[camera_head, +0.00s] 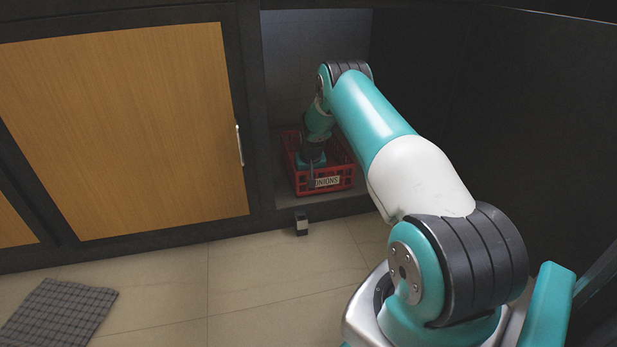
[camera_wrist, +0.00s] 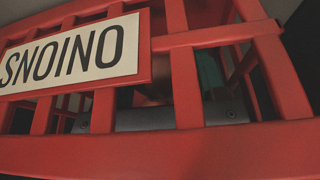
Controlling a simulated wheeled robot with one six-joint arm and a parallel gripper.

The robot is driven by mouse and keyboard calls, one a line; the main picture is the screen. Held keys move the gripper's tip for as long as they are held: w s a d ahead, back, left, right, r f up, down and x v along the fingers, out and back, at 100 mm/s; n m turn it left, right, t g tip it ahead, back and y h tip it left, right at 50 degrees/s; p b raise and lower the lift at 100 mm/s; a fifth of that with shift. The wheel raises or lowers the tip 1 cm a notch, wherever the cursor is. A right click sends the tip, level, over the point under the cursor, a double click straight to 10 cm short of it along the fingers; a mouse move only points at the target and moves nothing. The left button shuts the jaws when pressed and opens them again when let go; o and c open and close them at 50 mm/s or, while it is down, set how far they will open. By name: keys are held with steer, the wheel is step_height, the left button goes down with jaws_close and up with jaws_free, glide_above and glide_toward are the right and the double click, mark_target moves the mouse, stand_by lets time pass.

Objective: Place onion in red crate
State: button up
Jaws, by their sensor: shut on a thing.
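The red crate (camera_head: 348,178) with an ONIONS label stands in the open dark cupboard bay, upright. In the wrist view its slatted wall (camera_wrist: 187,85) fills the picture, with the label upside down. My gripper (camera_head: 312,172) is down inside the crate, behind its front wall. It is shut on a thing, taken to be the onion. The onion cannot be made out; the crate wall and my gripper hide it. Through the slats the wrist view shows a grey metal part with screws and some teal, seemingly mine.
A closed wooden cupboard door (camera_head: 130,130) with a handle is left of the bay. Dark bay walls enclose the crate closely. A small dark box-like item (camera_head: 301,222) shows just in front of the bay.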

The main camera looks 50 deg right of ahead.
steer(key=o, duration=0.7)
steer(key=shift+f, duration=0.1)
steer(key=shift+p+v, duration=3.75)
steer(key=shift+v, duration=2.35)
